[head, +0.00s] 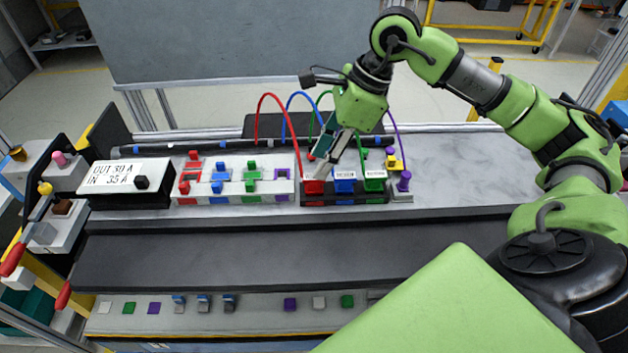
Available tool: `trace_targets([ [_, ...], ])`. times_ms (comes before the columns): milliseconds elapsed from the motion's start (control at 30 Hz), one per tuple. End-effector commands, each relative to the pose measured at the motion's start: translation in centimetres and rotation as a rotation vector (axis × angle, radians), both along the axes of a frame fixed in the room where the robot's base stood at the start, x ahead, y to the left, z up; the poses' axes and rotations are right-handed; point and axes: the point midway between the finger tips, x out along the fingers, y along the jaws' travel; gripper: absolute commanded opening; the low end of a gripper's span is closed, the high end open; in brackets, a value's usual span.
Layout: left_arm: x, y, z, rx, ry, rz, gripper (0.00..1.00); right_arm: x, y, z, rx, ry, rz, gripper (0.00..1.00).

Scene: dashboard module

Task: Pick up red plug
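The red plug (313,186) sits at the left end of a dark socket block, with a red cable arching up from it. A blue plug (345,186) and a green plug (375,184) sit beside it to the right. My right gripper (318,167) points down and to the left, with its fingertips just above and behind the red plug. Its two fingers look apart, with nothing visible between them. Contact with the plug cannot be made out. My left gripper is not in view.
Left of the plugs is a white panel (214,200) with red, blue, green and purple connectors. A white display box (125,174) stands further left. A purple plug (404,181) is to the right. The grey surface at right (465,165) is clear.

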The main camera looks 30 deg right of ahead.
Motion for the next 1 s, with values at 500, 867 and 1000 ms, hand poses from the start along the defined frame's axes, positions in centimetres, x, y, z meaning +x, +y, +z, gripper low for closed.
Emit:
trace_targets([
  [500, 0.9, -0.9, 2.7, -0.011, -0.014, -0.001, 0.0, 0.3, 2.0, -4.9, 0.001, 0.002, 0.001, 0.35],
  [867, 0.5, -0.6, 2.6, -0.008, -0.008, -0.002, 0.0, 0.3, 2.0, -5.0, 0.0, 0.001, 0.0, 0.0],
  [1000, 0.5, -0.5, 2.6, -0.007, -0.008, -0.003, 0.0, 0.3, 2.0, -5.0, 0.0, 0.0, 0.001, 0.0],
])
